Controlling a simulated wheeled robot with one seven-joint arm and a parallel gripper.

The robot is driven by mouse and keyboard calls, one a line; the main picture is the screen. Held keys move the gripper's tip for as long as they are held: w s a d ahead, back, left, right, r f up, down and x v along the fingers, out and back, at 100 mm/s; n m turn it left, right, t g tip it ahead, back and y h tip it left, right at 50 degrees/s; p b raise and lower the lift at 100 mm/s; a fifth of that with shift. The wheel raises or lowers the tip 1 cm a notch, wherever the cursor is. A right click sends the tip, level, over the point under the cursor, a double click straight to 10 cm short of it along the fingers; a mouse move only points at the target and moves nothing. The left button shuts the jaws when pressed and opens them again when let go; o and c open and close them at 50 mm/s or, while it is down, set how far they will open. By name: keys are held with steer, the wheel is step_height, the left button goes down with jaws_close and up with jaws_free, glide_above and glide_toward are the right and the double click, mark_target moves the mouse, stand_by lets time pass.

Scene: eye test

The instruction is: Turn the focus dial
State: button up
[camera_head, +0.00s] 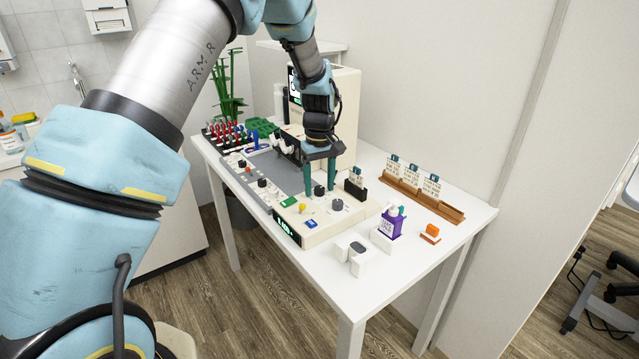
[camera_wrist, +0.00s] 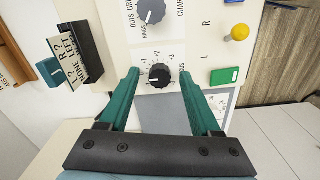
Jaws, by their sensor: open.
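The focus dial (camera_wrist: 161,77) is a small black knob on a cream control panel, with a printed scale including +1, +2 and +3 around it. Its white pointer mark faces left in the wrist view. My gripper (camera_wrist: 159,73) is open, with one green finger on each side of the dial and visible gaps between. In the head view, my gripper (camera_head: 320,186) points down over the panel (camera_head: 313,233), with the dial (camera_head: 318,191) between its fingertips. Whether the fingertips touch the panel is unclear.
A larger chart dial (camera_wrist: 151,11) sits close by on the panel, with a yellow knob (camera_wrist: 240,32) and green button (camera_wrist: 224,76) to the right.

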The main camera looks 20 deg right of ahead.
jaws_close()
stand_by(0.3)
steer(key=shift+m, duration=0.3)
steer(key=m, duration=0.4)
steer(key=shift+b, duration=0.3)
steer(key=shift+m, duration=1.9)
jaws_free()
